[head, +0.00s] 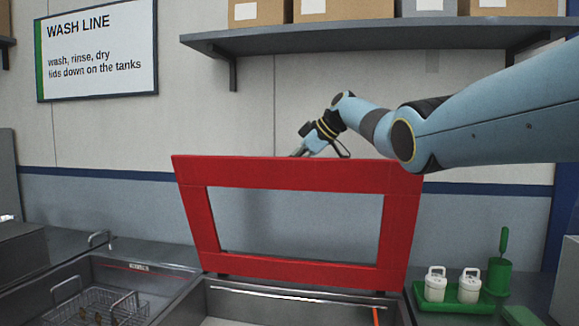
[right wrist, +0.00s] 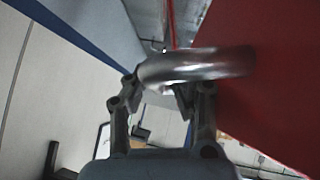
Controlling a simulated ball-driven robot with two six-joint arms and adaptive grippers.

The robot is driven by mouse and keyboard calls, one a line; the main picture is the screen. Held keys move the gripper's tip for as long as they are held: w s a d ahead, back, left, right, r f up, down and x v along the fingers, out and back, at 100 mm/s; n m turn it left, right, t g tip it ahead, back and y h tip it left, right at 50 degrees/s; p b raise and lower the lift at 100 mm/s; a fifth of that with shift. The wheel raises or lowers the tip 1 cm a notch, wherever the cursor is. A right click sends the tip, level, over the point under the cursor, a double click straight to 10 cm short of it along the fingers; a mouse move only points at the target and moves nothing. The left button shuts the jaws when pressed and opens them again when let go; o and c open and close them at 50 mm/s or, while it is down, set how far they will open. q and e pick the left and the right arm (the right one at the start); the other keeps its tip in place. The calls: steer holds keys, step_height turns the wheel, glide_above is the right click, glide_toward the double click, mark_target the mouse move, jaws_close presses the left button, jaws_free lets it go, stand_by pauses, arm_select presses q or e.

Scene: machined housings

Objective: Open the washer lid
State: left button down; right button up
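The red washer lid (head: 298,174), a frame with a large rectangular opening, stands raised, close to upright, at the back of its metal tank (head: 290,294). My right arm reaches in from the right, and my right gripper (head: 300,149) is at the lid's top edge, partly hidden behind it. In the right wrist view a shiny curved metal handle (right wrist: 195,66) sticks out from the red lid (right wrist: 275,75) and crosses in front of my right gripper (right wrist: 160,92). Its fingers stand apart, but the handle hides their tips, so I cannot tell whether they grip it. My left gripper is out of view.
A sink with a wire basket (head: 100,308) is on the left. A green tray (head: 455,299) with two white containers (head: 436,284) and a green brush holder (head: 499,277) is right of the tank. A shelf (head: 350,36) with boxes hangs above.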

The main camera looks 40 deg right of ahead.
steer(key=shift+r, duration=0.15)
steer(key=shift+s+d+r, duration=0.2)
steer(key=shift+s, duration=0.05)
steer(key=v, duration=1.1)
